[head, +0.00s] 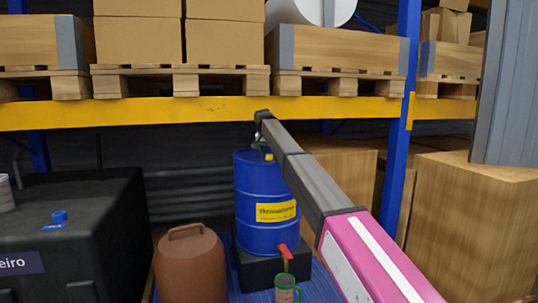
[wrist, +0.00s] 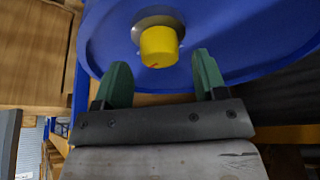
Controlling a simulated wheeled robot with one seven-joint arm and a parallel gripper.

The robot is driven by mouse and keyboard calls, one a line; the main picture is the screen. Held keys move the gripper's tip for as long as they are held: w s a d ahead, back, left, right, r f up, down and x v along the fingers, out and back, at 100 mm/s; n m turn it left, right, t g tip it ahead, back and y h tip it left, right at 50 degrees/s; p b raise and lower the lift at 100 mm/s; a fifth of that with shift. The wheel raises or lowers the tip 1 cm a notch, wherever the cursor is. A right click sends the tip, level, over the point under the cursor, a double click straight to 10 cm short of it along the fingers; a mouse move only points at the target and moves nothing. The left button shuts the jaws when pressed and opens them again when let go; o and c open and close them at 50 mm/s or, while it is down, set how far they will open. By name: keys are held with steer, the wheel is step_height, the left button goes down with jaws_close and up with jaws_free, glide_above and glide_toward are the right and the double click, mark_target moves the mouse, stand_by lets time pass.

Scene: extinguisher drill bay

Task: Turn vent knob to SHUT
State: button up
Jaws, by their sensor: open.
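The vent knob (wrist: 158,43) is a yellow cylinder on a round metal base, on the top of a blue drum (wrist: 110,40). A small red mark shows at its lower edge in the wrist view. In the head view the knob (head: 269,157) is a small yellow spot on the drum (head: 262,190). My gripper (wrist: 161,60) is open, its two green fingers pointing towards the drum top, one on each side of the knob's near end in the picture, with gaps. Touch is not visible. In the head view my gripper (head: 257,143) is small above the drum top. No SHUT marking is readable.
A red-handled tap (head: 286,254) and a green-handled cup (head: 287,289) are at the drum's front. A brown jerrycan (head: 190,265) and a black tank (head: 75,235) stand left. A yellow rack beam (head: 150,114) crosses above; cardboard boxes (head: 470,220) are right.

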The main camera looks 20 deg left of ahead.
steer(key=shift+x, duration=0.95)
steer(key=c, duration=0.9)
